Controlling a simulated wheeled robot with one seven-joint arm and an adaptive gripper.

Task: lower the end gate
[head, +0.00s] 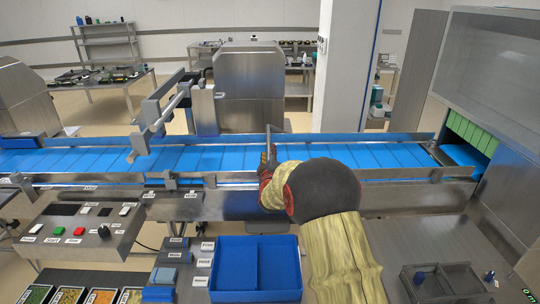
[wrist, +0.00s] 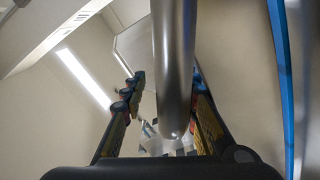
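A slim upright metal bar (head: 268,143) stands at the conveyor, right at my gripper; I take it to be part of the end gate, but cannot be sure. In the wrist view a thick round metal bar (wrist: 173,60) runs down from the top edge to a rounded end between my fingers. My gripper (head: 267,165) is over the near side of the belt. Its two fingers, also seen in the wrist view (wrist: 166,95), stand apart, with a visible gap between the bar and the left finger. My arm hides the belt edge behind it.
The blue conveyor belt (head: 110,160) runs across between metal rails. A metal bracket (head: 150,118) rises over it at left. A green strip curtain (head: 470,131) hangs at the machine opening on the right. A blue tray (head: 223,294) and a control panel (head: 85,228) lie nearer me.

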